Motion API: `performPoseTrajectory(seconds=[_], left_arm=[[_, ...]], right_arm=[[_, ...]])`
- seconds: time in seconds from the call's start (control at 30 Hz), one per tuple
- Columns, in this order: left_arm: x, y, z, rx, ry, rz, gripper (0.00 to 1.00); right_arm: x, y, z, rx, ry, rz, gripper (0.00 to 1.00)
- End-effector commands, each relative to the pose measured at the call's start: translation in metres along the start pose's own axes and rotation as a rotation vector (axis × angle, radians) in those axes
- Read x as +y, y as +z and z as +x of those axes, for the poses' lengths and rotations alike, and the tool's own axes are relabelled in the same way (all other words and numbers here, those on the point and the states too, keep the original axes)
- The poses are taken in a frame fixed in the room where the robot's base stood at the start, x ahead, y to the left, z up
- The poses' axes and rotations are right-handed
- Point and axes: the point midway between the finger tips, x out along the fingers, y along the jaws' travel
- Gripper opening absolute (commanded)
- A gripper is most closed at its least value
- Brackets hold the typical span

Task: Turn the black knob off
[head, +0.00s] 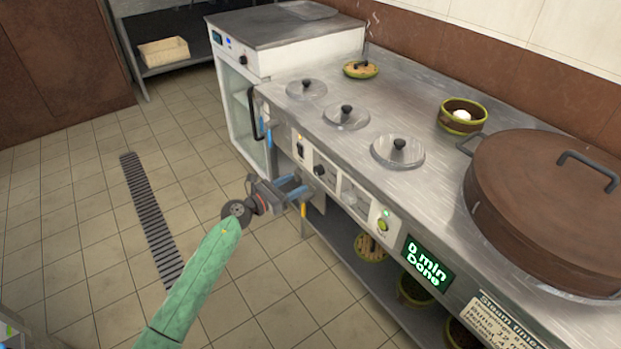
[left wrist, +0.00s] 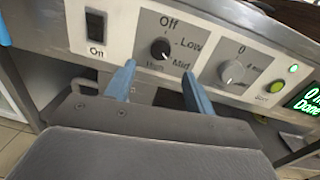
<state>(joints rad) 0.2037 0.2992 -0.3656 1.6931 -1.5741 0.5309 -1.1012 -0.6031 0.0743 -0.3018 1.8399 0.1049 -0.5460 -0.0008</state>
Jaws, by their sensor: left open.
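The black knob (left wrist: 160,48) is on the front panel of the steel counter, with the labels Off, Low and Mid and a blurred lower-left one around it. Its pointer is too small to read surely. In the head view the black knob (head: 319,170) is small, just beyond my left gripper (head: 303,185). That gripper is open and empty, facing the panel. In the left wrist view its blue fingers (left wrist: 158,72) stand apart, below and to either side of the knob, with no clear contact. My right gripper is not in view.
A grey timer knob (left wrist: 231,72) is right of the black knob, and a power switch (left wrist: 96,28) marked On is left. Further right are a green button (head: 382,224) and a display (head: 427,266). A big brown lid (head: 540,190) covers the right of the counter.

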Motion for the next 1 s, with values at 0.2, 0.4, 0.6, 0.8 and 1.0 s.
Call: performPoseTrajectory(seconds=[0.2,0.4,0.6,0.8,1.0], left_arm=[[0.0,0.002,0.03,-0.003,0.0,-0.003,0.54],[0.0,0.002,0.057,-0.004,0.001,-0.005,0.54],[0.0,0.001,0.07,-0.002,0.001,-0.006,0.54],[-0.001,0.001,0.072,-0.003,0.001,-0.005,0.54],[-0.001,0.001,0.072,-0.003,0.001,-0.006,0.36]], right_arm=[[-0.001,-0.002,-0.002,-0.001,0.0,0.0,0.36],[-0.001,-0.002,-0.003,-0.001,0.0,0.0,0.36],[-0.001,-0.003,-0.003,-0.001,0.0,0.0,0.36],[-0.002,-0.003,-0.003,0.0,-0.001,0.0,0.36],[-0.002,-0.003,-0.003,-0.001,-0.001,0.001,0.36]])
